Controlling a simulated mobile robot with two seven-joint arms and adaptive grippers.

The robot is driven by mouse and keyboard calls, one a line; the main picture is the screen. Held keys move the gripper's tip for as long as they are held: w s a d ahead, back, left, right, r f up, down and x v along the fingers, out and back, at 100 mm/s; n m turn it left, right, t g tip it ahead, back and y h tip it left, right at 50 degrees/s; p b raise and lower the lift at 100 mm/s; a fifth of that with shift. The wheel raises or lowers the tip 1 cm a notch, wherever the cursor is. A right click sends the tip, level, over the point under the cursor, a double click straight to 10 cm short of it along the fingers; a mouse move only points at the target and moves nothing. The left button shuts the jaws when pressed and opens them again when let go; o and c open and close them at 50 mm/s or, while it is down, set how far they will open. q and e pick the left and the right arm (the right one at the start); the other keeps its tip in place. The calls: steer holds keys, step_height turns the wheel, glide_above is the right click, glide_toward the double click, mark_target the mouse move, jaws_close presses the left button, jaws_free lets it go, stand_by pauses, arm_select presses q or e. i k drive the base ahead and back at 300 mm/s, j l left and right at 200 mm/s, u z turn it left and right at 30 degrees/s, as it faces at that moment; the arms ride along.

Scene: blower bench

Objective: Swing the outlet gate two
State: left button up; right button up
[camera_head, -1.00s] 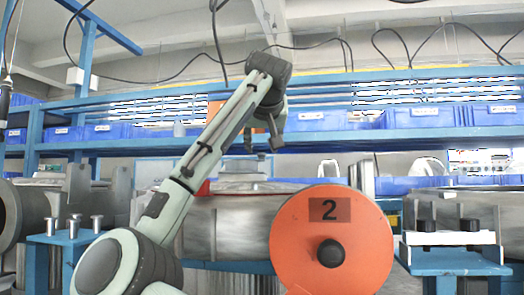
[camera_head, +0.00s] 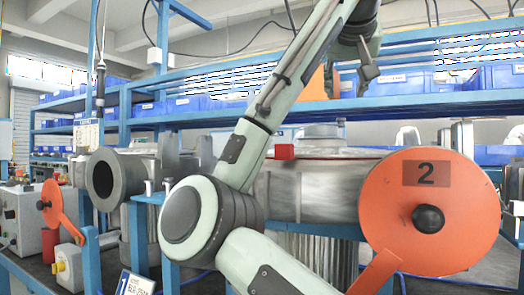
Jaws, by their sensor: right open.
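Gate two (camera_head: 400,215) is a large orange disc at the right of the head view. It has a dark plate with the number 2 (camera_head: 426,174) and a black knob (camera_head: 428,218). An orange strip (camera_head: 375,274) shows at its lower left edge. The disc stands in front of a grey metal cylindrical housing (camera_head: 318,192). My right gripper (camera_head: 368,80) is up at the top, above and to the left of the disc, well apart from it. It is open, with nothing seen in it. My left gripper is not in view.
A smaller orange gate (camera_head: 56,210) with a black knob stands at the left, beside a grey control box (camera_head: 25,222). A grey flanged pipe (camera_head: 120,180) is next to it. Blue shelves with blue bins (camera_head: 400,84) run behind. My right arm crosses the middle.

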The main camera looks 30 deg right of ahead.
mark_target(426, 212)
steer(key=k+j, duration=0.55)
steer(key=j, duration=0.2)
steer(key=k+j, duration=0.6)
steer(key=j, duration=0.1)
